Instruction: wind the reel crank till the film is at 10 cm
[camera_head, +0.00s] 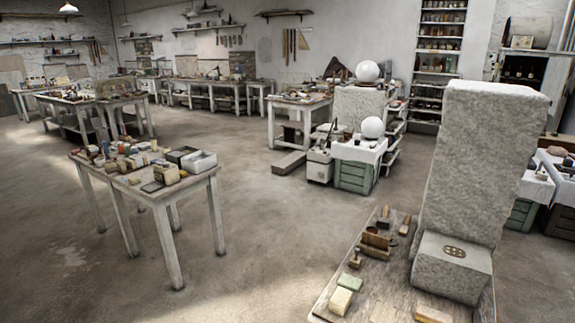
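I cannot make out a reel, a crank or a film in the head view. The small table (197,187) at the left holds many small items too small to tell apart, among them a beige box (166,172) and a white tray (199,160). Neither of my grippers nor my arms shows in the view, so what they hold cannot be seen.
A tall rough stone block (480,160) stands at the right, behind a lower block (452,268). Their low bench (343,275) carries wooden tools and small blocks. White spheres (367,71) stand farther back. Open concrete floor (255,225) lies between table and bench.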

